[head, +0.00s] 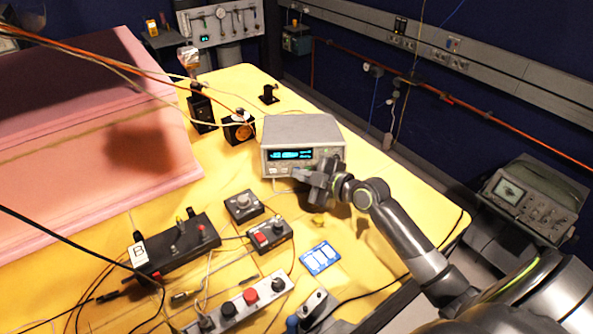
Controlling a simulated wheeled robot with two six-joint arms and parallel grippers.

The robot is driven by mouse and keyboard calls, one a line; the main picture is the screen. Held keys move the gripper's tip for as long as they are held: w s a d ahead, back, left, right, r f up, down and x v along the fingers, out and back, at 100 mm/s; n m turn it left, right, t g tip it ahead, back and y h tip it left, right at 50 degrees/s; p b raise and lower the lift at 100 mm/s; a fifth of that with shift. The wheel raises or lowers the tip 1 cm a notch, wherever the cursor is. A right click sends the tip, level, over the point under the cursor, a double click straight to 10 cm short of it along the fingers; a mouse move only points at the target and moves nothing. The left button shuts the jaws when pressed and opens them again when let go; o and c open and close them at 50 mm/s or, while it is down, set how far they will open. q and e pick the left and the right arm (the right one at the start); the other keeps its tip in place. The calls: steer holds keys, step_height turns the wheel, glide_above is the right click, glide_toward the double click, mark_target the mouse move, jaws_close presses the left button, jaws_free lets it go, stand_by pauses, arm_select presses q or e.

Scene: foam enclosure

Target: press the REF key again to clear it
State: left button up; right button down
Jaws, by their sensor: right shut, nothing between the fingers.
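A grey bench instrument (300,130) with a lit blue-green display (291,154) stands on the yellow table. Its front panel faces me, with small keys beside and below the display. The REF key is too small to make out, and my gripper covers the lower right of the panel. My right gripper (303,174) is shut and empty, with its tips close in front of the panel's lower part. I cannot tell whether the tips touch a key. My left gripper is not in view.
Small control boxes (270,236), a black switch box (180,245), a blue card (320,258) and a grey button strip (240,305) lie in front, with loose cables. Pink foam (100,150) fills the left. Black blocks (201,110) stand behind. Yellow table (400,205) is bare at right.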

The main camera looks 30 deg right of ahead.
steer(key=shift+s, duration=0.1)
stand_by(0.3)
steer(key=shift+s+a+r, duration=0.15)
steer(key=shift+s+a, duration=0.1)
steer(key=shift+s, duration=0.3)
steer(key=shift+p, duration=0.3)
steer(key=shift+s+a+r+p, duration=0.2)
steer(key=shift+s+a+p, duration=0.15)
steer(key=shift+s, duration=0.4)
steer(key=shift+s+a+r+p, duration=0.15)
steer(key=shift+s+a+p, duration=0.15)
steer(key=shift+s, duration=0.4)
steer(key=shift+s+a+r, duration=0.1)
steer(key=shift+s+a, duration=0.25)
steer(key=shift+s, duration=0.45)
steer(key=shift+r, duration=0.1)
